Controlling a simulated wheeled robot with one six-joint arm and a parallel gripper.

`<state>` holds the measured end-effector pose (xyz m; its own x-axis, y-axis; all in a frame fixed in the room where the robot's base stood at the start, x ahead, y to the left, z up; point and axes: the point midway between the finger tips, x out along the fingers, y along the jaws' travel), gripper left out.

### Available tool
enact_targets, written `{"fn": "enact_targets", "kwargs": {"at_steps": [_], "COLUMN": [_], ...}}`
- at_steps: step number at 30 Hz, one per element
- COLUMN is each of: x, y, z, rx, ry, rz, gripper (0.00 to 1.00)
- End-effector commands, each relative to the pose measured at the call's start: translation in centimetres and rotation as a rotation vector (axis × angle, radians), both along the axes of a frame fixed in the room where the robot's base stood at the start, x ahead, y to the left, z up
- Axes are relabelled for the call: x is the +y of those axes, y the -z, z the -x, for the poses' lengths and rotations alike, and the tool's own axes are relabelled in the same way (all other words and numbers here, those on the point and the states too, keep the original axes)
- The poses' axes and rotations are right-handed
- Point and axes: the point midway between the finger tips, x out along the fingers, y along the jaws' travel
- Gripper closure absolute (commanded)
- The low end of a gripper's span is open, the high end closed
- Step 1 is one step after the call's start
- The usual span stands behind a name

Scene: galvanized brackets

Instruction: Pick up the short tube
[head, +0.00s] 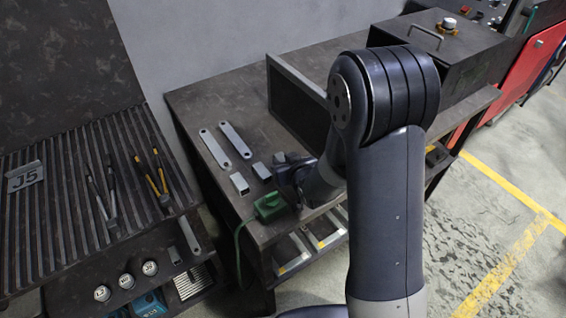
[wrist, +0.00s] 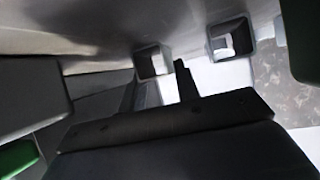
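Several short square grey tubes lie on the dark workbench. One short tube (head: 240,184) is nearest the bench's left part, another (head: 261,171) is right of it, and a third grey piece (head: 279,157) is partly behind my gripper. My gripper (head: 291,178) is low over the bench, right of the tubes, and its fingers are mostly hidden by the arm. In the wrist view two hollow square tube ends show, a left one (wrist: 152,62) and a right one (wrist: 231,40). A dark finger of my gripper (wrist: 184,80) points between them. I cannot see whether it is open or shut.
A green block (head: 268,207) with a cable sits at the bench's front edge, close to my gripper. Two flat bars (head: 214,149) (head: 235,140) lie behind the tubes. An upright dark panel (head: 297,103) stands behind my arm. A ribbed rack (head: 80,190) with pliers is at the left.

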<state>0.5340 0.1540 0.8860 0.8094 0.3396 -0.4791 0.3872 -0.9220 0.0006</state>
Motion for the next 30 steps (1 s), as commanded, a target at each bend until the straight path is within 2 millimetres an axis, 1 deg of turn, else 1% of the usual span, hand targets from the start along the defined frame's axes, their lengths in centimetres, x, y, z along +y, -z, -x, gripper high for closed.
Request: {"fn": "enact_targets", "kwargs": {"at_steps": [1,9,17,20,23,30], "x": [0.0,0.0,0.0,0.0,0.0,0.0], "y": [0.0,0.0,-0.2,-0.9,-2.1,-6.0], "z": [0.0,0.0,0.0,0.0,-0.1,-0.1], "rx": [0.001,0.001,0.0,-0.003,-0.006,-0.007], "ry": [0.0,0.0,0.0,0.0,0.0,0.0], "rz": [0.0,0.0,0.0,-0.002,-0.002,-0.002], "gripper": [0.74,0.96,0.96,0.97,0.97,0.97]}}
